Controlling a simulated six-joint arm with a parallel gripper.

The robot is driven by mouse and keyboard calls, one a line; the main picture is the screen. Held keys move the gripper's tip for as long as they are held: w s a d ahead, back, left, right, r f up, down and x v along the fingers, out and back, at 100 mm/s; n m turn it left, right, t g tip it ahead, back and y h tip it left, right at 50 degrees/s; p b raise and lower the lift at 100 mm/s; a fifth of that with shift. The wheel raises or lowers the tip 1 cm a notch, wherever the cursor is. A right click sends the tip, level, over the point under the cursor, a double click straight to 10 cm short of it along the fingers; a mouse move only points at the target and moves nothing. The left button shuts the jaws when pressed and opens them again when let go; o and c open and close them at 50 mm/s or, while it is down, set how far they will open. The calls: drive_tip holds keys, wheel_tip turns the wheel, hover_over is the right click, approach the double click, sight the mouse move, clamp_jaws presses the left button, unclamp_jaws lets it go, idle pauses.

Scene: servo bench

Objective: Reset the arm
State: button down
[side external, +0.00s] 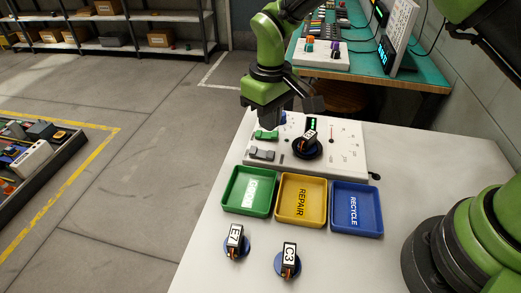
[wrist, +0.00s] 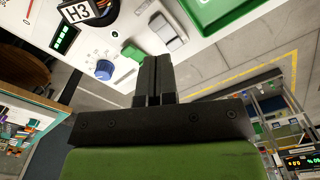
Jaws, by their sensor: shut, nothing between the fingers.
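My gripper (side external: 271,118) hangs above the rear left part of the white test panel (side external: 345,140), beside its green switch (side external: 266,135). In the wrist view my gripper's fingers (wrist: 154,62) are together with nothing between them. A servo labelled H3 (side external: 309,139) sits on the panel's dark round seat; its label also shows in the wrist view (wrist: 77,12). Servos E7 (side external: 235,236) and C3 (side external: 288,257) stand on blue round bases on the white table in front of the trays.
A green tray (side external: 227,201), a yellow REPAIR tray (side external: 301,222) and a blue RECYCLE tray (side external: 357,231) stand in a row before the panel; they look empty. A green-topped bench (side external: 415,75) with equipment is behind. The table (side external: 410,160) is bare right of the panel.

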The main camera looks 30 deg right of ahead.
drive_tip(key=s+d+r+m+t+y, duration=0.1)
drive_tip(key=s+d+r+m+t, duration=0.2)
drive_tip(key=r, duration=0.6)
drive_tip(key=s+d+r+m, duration=0.1)
drive_tip(key=s+d+r, duration=0.2)
drive_tip(key=s+r, duration=0.45)
drive_tip(key=s+d+r+m+t, duration=0.1)
drive_tip(key=s+r+t, duration=0.1)
drive_tip(key=s, duration=0.4)
drive_tip(key=s+d+r+m+t+y, duration=0.1)
drive_tip(key=s+d+r+m+t, duration=0.1)
drive_tip(key=s, duration=0.5)
drive_tip(key=shift+r, duration=0.15)
